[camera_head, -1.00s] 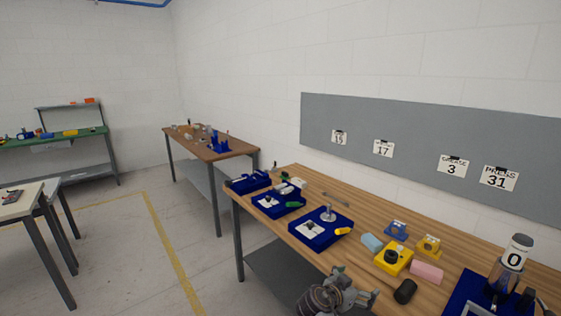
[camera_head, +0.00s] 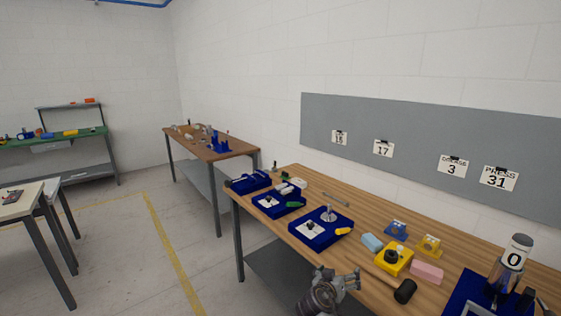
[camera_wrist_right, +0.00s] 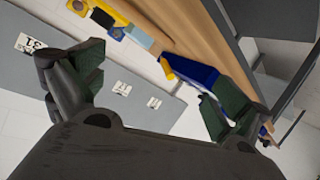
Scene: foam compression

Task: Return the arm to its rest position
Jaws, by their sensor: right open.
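My right gripper (camera_head: 339,277) is at the bottom of the head view, at the front edge of the wooden workbench (camera_head: 290,180). It is open and empty. In the right wrist view its two fingers (camera_wrist_right: 160,88) stand wide apart, with nothing between the pads. The bench top and the grey wall board show beyond them. My left gripper is in neither view.
A mallet with a black head (camera_head: 405,291), a yellow fixture (camera_head: 393,259), a pink block (camera_head: 427,273) and a light blue block (camera_head: 372,242) lie close to the right gripper. Blue trays (camera_head: 320,243) stand further left. A press (camera_head: 505,270) stands at the right. Floor is clear left of the bench.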

